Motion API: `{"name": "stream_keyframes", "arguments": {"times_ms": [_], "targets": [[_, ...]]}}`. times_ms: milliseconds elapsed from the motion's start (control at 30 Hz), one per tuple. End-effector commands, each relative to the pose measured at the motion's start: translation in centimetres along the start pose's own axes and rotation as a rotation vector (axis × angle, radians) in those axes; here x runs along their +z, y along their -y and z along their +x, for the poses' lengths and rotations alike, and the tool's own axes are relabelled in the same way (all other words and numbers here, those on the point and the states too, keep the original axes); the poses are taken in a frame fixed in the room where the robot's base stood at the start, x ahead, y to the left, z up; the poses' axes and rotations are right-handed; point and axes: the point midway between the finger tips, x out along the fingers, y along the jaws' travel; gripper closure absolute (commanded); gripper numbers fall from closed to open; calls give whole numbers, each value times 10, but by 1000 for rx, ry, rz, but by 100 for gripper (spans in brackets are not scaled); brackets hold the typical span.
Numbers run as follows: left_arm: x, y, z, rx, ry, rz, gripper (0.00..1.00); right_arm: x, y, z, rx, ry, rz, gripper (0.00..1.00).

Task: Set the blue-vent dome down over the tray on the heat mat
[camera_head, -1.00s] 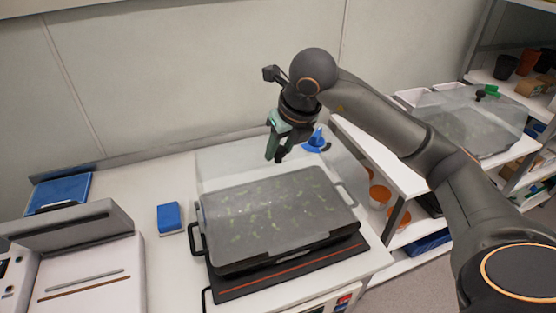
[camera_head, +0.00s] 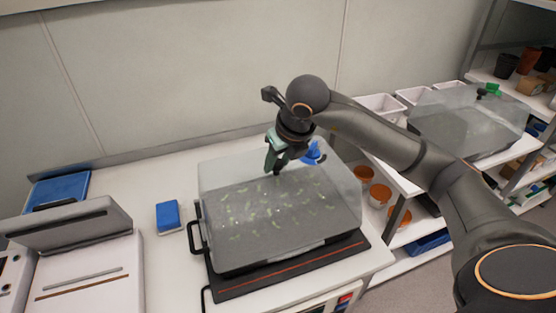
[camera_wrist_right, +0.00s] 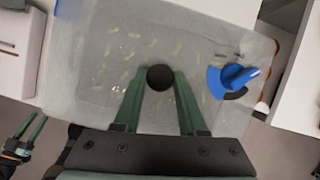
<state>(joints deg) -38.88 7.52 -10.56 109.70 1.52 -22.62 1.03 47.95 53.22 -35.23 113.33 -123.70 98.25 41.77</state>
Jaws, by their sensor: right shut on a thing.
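The clear blue-vent dome (camera_head: 345,195) is over the black tray (camera_head: 270,258), level as far as I can tell. Green seedlings show through it. The blue vent (camera_head: 313,153) is at its back right and also shows in the wrist view (camera_wrist_right: 232,76). The tray sits on the black heat mat (camera_head: 290,274) with an orange stripe. My right gripper (camera_head: 274,171) is shut on the dome's round black knob (camera_wrist_right: 160,77), between its green fingers. I cannot tell whether the dome's rim touches the tray. My left gripper (camera_wrist_right: 28,130) shows small at the wrist view's left edge.
A blue block (camera_head: 168,215) and a grey-white device (camera_head: 90,265) stand left of the mat on the white bench. At the right, another clear dome (camera_head: 465,125) stands on a shelf unit with white bins (camera_head: 382,106) and orange pots (camera_head: 380,194).

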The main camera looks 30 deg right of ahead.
Motion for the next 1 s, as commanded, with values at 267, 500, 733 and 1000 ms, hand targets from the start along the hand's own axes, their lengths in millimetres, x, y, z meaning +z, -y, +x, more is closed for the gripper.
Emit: {"name": "stream_keyframes", "arguments": {"times_ms": [267,500,733,1000], "targets": [[1,0,1,1,1,0,50,0,0,1,0,0,0,36],[1,0,1,1,1,0,50,0,0,1,0,0,0,29],[-8,-1,-7,1,0,0,50,4,0,-9,0,1,0,29],[-8,-1,-7,1,-2,0,50,6,0,-64,0,8,-1,29]]}}
